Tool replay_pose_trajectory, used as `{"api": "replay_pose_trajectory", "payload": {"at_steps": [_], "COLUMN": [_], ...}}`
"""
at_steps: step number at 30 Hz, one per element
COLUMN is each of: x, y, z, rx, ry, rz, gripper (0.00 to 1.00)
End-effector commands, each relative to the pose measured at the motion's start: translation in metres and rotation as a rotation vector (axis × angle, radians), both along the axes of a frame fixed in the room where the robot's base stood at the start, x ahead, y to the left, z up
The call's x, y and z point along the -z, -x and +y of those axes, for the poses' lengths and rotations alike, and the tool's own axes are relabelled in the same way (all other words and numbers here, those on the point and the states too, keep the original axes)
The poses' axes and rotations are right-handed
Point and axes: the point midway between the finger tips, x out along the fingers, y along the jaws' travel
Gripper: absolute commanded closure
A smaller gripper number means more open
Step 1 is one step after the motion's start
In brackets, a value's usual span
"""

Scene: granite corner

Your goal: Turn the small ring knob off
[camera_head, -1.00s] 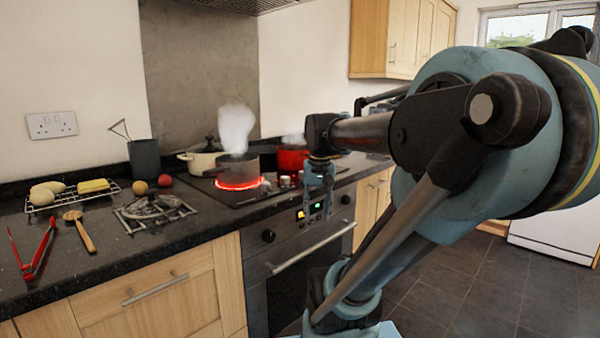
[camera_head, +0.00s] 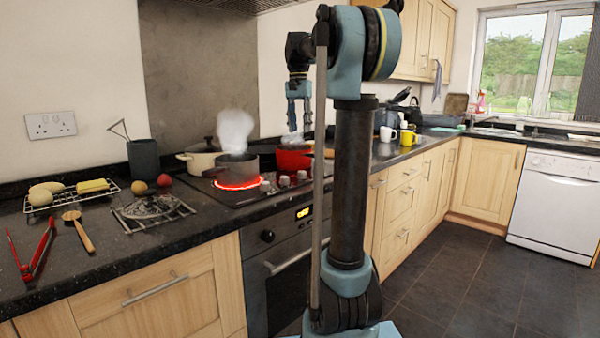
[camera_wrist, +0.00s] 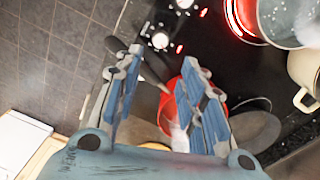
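Several pale round hob knobs (camera_head: 285,181) stand in a row at the right front of the black glass hob (camera_head: 232,199). Two knobs (camera_wrist: 160,40) show in the wrist view, with small red lights beside them. I cannot tell which knob belongs to the small ring or how it is turned. A ring glows red under the grey pot (camera_head: 238,167). My gripper (camera_head: 298,126) points down above the red pot (camera_head: 292,160), higher than the knobs. In the wrist view its blue-padded fingers (camera_wrist: 160,58) are apart, with nothing held between them.
A cream pot (camera_head: 199,160) stands behind the grey pot, and steam rises nearby. Mugs (camera_head: 404,148) stand on the counter to the right. The floor ahead is clear.

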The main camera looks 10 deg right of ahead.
Motion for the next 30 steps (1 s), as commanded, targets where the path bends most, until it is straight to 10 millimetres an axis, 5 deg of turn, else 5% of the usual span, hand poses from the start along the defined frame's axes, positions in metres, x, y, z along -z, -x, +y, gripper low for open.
{"api": "replay_pose_trajectory", "payload": {"at_steps": [8,30], "x": [0.012,0.139], "y": [-0.006,-0.002], "z": [0.0,-0.005], "rx": [0.012,0.011], "ry": [0.001,0.001], "rz": [0.004,0.003], "gripper": [0.63,0.63]}}
